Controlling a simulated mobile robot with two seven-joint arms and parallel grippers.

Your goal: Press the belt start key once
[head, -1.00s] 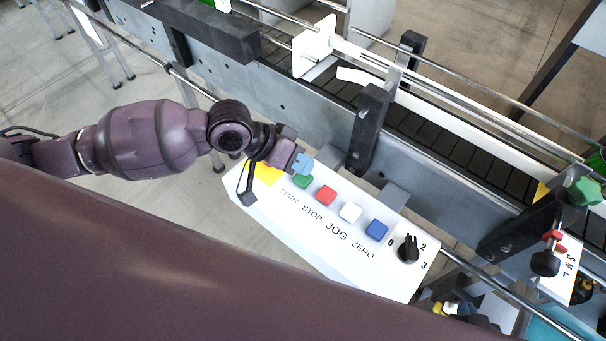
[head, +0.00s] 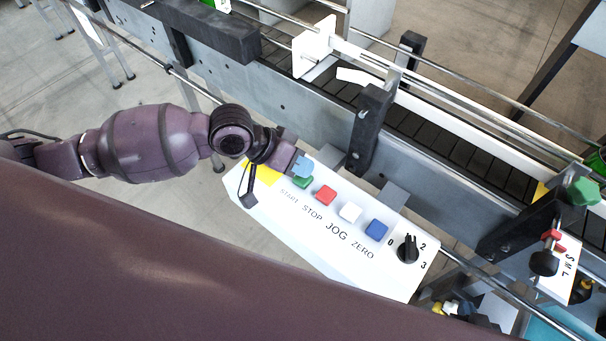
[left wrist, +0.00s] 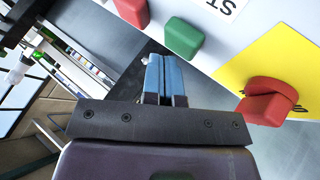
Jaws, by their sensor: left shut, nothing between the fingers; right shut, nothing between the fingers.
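The control box (head: 330,250) carries a row of keys. The green key (head: 303,182) sits above the printed word START, and it also shows in the left wrist view (left wrist: 184,38). My left gripper (head: 302,166) is shut and empty, its blue fingertips just behind the green key and partly covering it in the head view. In the left wrist view the shut fingers (left wrist: 162,72) point up beside the green key, with a small gap in the picture. I cannot tell their height above it. My right gripper is not in view.
Beside the green key are a red key (head: 325,195), a white key (head: 350,212), a blue key (head: 376,230) and a black knob (head: 408,248). A red mushroom button (left wrist: 268,105) sits on a yellow plate (left wrist: 275,62). The conveyor (head: 430,130) runs behind the box.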

